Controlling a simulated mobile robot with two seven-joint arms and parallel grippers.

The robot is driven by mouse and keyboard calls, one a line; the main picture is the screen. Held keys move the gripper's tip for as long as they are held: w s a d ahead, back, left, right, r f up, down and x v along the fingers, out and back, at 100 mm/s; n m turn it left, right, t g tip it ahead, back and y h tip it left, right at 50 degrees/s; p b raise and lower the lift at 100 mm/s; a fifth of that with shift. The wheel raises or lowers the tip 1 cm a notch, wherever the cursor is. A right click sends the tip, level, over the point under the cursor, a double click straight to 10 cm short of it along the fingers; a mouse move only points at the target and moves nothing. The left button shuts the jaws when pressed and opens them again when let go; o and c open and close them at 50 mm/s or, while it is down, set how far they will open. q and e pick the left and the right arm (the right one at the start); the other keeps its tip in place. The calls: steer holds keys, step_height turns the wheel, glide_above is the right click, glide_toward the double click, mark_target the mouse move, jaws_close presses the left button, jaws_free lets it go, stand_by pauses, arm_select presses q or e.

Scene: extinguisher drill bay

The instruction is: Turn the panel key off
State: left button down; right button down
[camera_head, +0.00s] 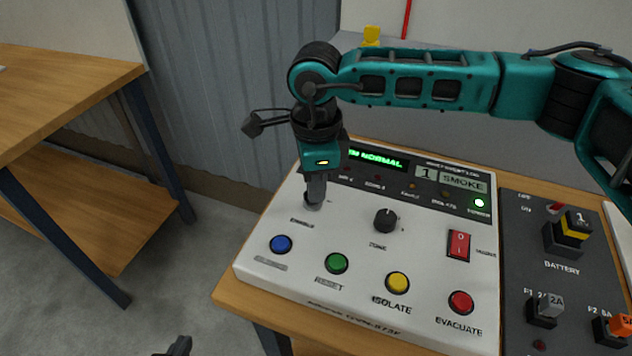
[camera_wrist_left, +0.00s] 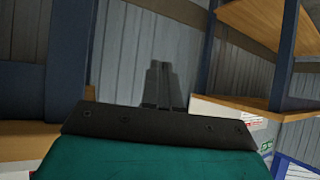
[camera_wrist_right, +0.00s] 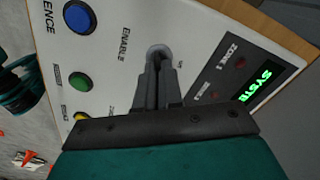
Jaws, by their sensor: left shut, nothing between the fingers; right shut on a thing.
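The white control panel (camera_head: 300,260) lies on a wooden table, its display reading "NORMAL" in green. My right gripper (camera_head: 315,200) points down at the panel's upper left, shut on the panel key (camera_wrist_right: 157,52) in the keyswitch above the "ENABLE" label. The key is mostly hidden by the fingers; a grey round part shows at the fingertips in the right wrist view. Its exact angle cannot be told. My left gripper (camera_head: 180,346) shows only as a dark tip at the bottom edge. In the left wrist view its fingers (camera_wrist_left: 165,85) are shut and empty, away from the panel.
Blue (camera_head: 281,244), green (camera_head: 336,263), yellow (camera_head: 397,283) and red (camera_head: 460,302) buttons line the panel's front. A black knob (camera_head: 385,221) and red rocker switch (camera_head: 459,245) sit behind them. A dark battery and fuse panel (camera_head: 525,265) adjoins on the right. A wooden shelf (camera_head: 90,215) stands left.

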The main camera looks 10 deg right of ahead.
steer(key=shift+f+n+b, duration=0.25)
steer(key=shift+n+b, duration=0.75)
steer(key=shift+b, duration=0.1)
steer(key=n+b, duration=0.3)
steer(key=n, duration=0.1)
steer(key=shift+w+b, duration=0.15)
steer(key=shift+b, duration=0.25)
steer(key=shift+a+n+b, duration=0.1)
steer(key=shift+n+b, duration=0.45)
steer(key=shift+n, duration=0.45)
steer(key=shift+w+r+n+b, duration=0.1)
steer(key=shift+n+b, duration=0.45)
steer(key=shift+n, duration=0.55)
arm_select(q)
step_height(320, 180, down, 7)
steer(key=d, duration=0.1)
steer(key=shift+w+d+r+h+b, duration=0.15)
steer(key=shift+w+d+h+b, duration=0.15)
steer(key=shift+w+d+b, duration=0.1)
arm_select(e)
steer(key=shift+r+n, duration=0.1)
steer(key=shift+n, duration=0.7)
arm_select(q)
steer(key=shift+d+r, duration=0.1)
